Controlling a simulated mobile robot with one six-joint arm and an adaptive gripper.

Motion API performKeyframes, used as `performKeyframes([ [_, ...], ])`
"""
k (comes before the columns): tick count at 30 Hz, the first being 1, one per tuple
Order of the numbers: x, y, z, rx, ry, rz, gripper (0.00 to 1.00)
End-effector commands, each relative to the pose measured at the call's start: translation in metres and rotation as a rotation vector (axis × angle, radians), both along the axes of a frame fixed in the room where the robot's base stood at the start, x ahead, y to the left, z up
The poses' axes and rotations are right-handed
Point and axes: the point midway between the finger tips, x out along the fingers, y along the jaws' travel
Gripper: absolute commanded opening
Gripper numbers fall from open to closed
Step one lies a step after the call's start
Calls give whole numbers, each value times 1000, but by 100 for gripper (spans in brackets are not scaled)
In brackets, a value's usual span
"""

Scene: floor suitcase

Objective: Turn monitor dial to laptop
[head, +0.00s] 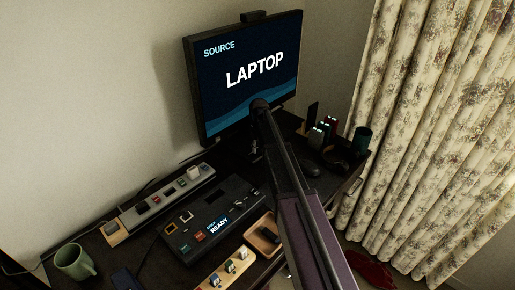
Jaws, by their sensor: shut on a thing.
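The monitor (240,105) stands at the back of the desk, and its lit screen reads "SOURCE" and "LAPTOP". My arm reaches up from the lower right and bends in front of the screen. My gripper (255,150) is small and dark at the arm's far end, close to the monitor's lower edge. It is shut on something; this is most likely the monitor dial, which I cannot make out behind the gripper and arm.
A dark console (205,222) with a lit "READY" display lies on the desk. A power strip (165,198) runs along the wall. A green mug (75,262) stands at the left and a dark cup (362,139) at the right. Patterned curtains (430,130) hang at the right.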

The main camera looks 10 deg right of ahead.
Motion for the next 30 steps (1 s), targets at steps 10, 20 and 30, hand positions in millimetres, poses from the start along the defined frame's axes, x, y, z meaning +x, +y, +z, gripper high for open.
performKeyframes([
  [10, -2, 1, 0, 2, 3, 55, 0],
  [20, -2, 2, 0, 2, 4, 55, 65],
  [30, -1, 1, 0, 2, 1, 53, 79],
])
